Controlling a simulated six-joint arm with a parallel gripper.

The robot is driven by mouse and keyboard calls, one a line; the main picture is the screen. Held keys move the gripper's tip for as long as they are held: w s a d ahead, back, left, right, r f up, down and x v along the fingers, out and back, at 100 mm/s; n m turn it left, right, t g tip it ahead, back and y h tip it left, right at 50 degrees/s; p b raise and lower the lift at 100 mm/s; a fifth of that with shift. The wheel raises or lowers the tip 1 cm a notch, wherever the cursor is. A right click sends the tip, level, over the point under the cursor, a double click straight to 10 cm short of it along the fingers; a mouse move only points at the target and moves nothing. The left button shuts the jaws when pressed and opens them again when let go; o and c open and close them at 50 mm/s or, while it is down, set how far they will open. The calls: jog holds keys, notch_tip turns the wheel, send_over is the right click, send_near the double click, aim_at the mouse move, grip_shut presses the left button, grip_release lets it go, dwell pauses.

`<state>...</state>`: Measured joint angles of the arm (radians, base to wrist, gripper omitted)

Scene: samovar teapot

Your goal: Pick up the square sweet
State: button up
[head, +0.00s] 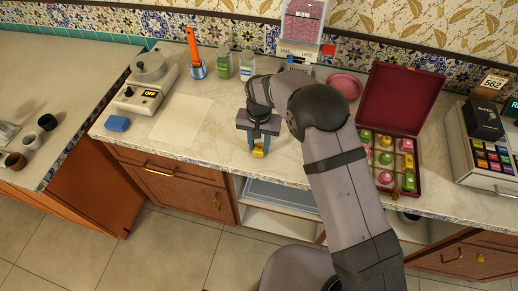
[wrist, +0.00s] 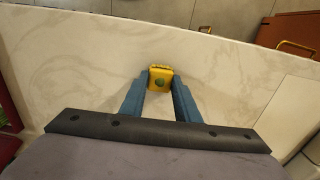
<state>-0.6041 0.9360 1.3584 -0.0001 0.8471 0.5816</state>
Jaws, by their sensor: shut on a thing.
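My gripper (head: 258,147) is over the front part of the pale marble counter (head: 215,155). Its two blue fingers are shut on a yellow square sweet (head: 258,152). In the wrist view, my gripper (wrist: 160,80) has the sweet (wrist: 160,70) between its fingertips, and a green round spot shows on the sweet's face. I cannot tell whether the sweet touches the counter or is just above it. An open dark red box (head: 419,170) with its lid raised stands to the right and holds several green, pink and yellow sweets. My arm stands close to the box's left side.
A pink plate (head: 345,85) lies behind my arm. A cash register (head: 485,150) is at far right. The counter's front edge is close to my gripper; bare counter lies to its left.

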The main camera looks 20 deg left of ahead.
aim_at(259, 148)
jog(key=shift+r, duration=0.1)
notch_tip(259, 148, up, 10)
jog(key=b, duration=0.3)
dwell(0.3)
jog(key=w+d+r+m, duration=0.2)
jog(key=w+d+m, duration=0.15)
jog(key=d, duration=0.75)
jog(key=w+d+r+m, duration=0.2)
jog(key=w+d+r, duration=0.15)
jog(key=d, duration=0.75)
jog(key=s+d+m+p, duration=0.1)
jog(key=s+d+m, duration=0.15)
jog(key=d, duration=0.95)
jog(key=s+d+f+n, duration=0.1)
jog(key=s+f+n, duration=0.3)
jog(key=n, duration=0.3)
jog(key=shift+s+f+n, duration=0.25)
jog(key=shift+f+n, duration=0.15)
jog(key=shift+f, duration=0.1)
jog(key=shift+f+p, duration=1.6)
jog(key=shift+f, duration=3.45)
